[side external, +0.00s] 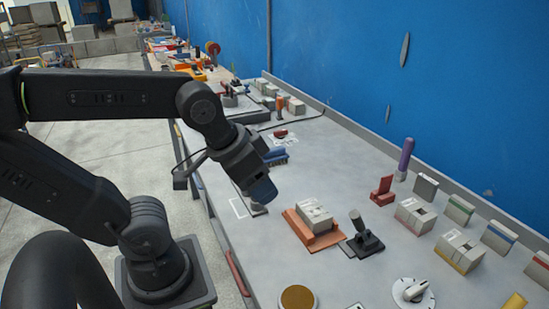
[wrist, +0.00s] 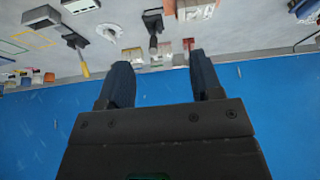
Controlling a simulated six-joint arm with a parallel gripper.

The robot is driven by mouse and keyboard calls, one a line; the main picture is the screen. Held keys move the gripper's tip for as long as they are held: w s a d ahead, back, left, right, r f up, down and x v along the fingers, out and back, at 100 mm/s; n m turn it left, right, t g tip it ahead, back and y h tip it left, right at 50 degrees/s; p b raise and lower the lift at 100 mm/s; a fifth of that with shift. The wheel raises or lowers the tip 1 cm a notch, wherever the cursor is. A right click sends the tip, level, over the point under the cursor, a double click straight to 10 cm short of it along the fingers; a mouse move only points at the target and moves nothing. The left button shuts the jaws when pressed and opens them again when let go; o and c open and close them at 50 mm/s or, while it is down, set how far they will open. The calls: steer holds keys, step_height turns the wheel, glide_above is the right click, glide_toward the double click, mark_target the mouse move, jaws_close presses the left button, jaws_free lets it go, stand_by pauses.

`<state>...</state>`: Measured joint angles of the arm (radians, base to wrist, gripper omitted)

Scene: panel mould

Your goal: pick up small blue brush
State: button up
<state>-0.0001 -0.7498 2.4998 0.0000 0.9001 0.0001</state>
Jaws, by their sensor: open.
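A small blue object that looks like the blue brush (side external: 275,156) lies on the grey bench, just behind my wrist in the side view. Its near part is partly covered by my arm. A blue-grey item (wrist: 306,8) at the top right edge of the wrist view may be the same brush, but it is cut off and unclear. My gripper (side external: 262,193) hangs over the bench's left side, nearer the camera than the brush and apart from it. In the wrist view my gripper (wrist: 162,72) is open, with nothing between its two dark blue fingers.
An orange tray (side external: 291,220) with a grey box stands right of my gripper. Beside it is a black stand (side external: 362,245) with a tilted handle. A red holder (side external: 383,191), a purple-handled tool (side external: 406,155) and several boxes line the blue wall (side external: 350,60).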

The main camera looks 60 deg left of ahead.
steer(key=w+a+r+g, duration=0.1)
steer(key=w+a+r, duration=0.15)
steer(key=w, duration=0.25)
steer(key=w+a+r+g, duration=0.1)
steer(key=w+a+r, duration=0.1)
steer(key=w+a, duration=0.3)
steer(key=g, duration=0.4)
glide_above(273, 148)
steer(key=f, duration=1.9)
steer(key=shift+w, duration=0.2)
steer(key=shift+s+d+f, duration=0.1)
steer(key=shift+f, duration=1.35)
steer(key=shift+s+d+f, duration=0.1)
steer(key=shift+f, duration=1.3)
